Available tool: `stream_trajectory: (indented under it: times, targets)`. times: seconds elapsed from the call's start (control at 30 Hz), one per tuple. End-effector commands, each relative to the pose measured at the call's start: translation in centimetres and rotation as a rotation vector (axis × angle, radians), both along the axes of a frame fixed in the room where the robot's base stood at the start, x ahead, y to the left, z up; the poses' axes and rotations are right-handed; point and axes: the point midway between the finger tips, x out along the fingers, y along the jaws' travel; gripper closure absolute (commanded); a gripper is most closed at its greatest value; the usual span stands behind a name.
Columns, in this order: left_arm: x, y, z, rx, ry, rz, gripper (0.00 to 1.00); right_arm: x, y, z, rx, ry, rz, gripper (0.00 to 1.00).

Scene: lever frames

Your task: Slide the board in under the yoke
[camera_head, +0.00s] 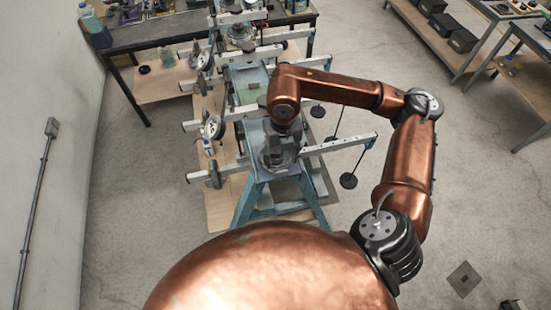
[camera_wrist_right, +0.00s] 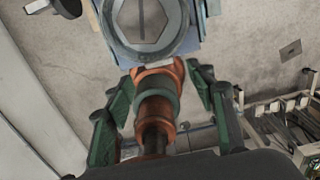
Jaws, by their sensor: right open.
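My right arm reaches across the head view to the nearest blue lever frame (camera_head: 243,203). My right gripper (camera_head: 279,157) points down over its top, partly hidden by my wrist. In the right wrist view the green fingers of this gripper (camera_wrist_right: 163,78) are apart, on either side of a copper-and-green cylindrical part (camera_wrist_right: 157,100). I cannot tell whether they touch it. A grey round fitting with a hexagonal face (camera_wrist_right: 147,20) lies just beyond the fingertips. I cannot make out the board or the yoke for certain. My left gripper is out of view.
Long metal lever bars (camera_head: 340,143) cross the frames, with dark discs (camera_head: 348,181) hanging at the right and dials (camera_head: 213,127) at the left. More frames stand behind in a row. A cluttered bench (camera_head: 150,32) is at the back left. The floor on the right is mostly clear.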

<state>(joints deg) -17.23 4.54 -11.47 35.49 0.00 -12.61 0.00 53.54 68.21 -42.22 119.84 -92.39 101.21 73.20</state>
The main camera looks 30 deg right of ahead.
Motion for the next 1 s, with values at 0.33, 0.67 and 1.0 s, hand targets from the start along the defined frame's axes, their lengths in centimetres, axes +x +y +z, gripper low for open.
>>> stream_trajectory:
  times: [0.33,0.67,1.0]
  targets:
    - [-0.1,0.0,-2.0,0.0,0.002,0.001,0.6,-0.1,0.1,-4.3,0.004,0.003,0.001,0.49]
    - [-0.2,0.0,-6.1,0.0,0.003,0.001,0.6,-0.1,0.0,-8.9,0.004,0.001,0.0,0.49]
    - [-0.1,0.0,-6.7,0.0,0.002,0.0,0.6,-0.2,0.0,-9.7,0.003,0.005,-0.001,0.49]
